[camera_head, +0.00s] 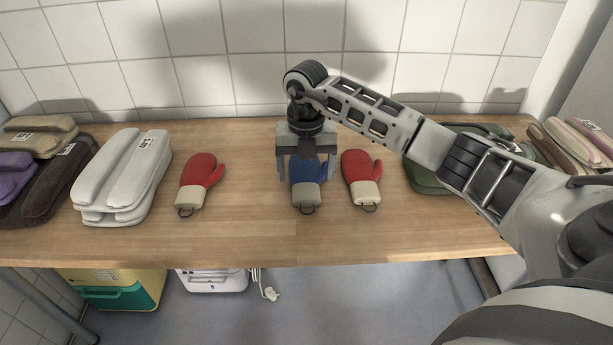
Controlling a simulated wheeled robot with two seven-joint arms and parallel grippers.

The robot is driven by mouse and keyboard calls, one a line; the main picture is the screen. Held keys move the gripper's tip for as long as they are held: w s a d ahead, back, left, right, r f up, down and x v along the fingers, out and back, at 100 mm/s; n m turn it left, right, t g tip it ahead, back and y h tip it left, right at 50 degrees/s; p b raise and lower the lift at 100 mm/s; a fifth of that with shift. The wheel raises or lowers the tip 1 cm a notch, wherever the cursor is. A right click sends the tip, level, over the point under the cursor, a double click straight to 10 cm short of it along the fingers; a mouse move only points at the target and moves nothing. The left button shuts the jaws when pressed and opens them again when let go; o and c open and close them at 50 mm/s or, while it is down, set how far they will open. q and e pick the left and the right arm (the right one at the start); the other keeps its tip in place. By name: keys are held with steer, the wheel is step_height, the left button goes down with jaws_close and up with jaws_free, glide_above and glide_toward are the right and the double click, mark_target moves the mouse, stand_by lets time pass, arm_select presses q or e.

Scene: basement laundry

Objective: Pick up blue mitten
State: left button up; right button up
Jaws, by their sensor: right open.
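The blue mitten (306,194) lies on the wooden counter between two red mittens, its grey cuff and dark loop toward me. My right gripper (306,171) is directly over the blue mitten, pointing down, with its fingers apart on either side of the mitten's far part. The gripper body hides the far end of the mitten. Whether the fingers touch the mitten, I cannot tell. My left gripper is not in view.
One red mitten (201,182) lies to the left and another red mitten (361,179) lies close on the right. Folded white towels (124,176) and dark textiles (48,185) are at the left. Green textiles (427,177) sit behind my right arm. The counter's front strip (250,240) is clear.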

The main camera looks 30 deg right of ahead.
mark_target(306, 183)
step_height(306, 183, down, 4)
steer(key=shift+r, duration=0.1)
steer(key=c, duration=1.1)
steer(key=shift+o, duration=0.2)
steer(key=shift+r, duration=0.15)
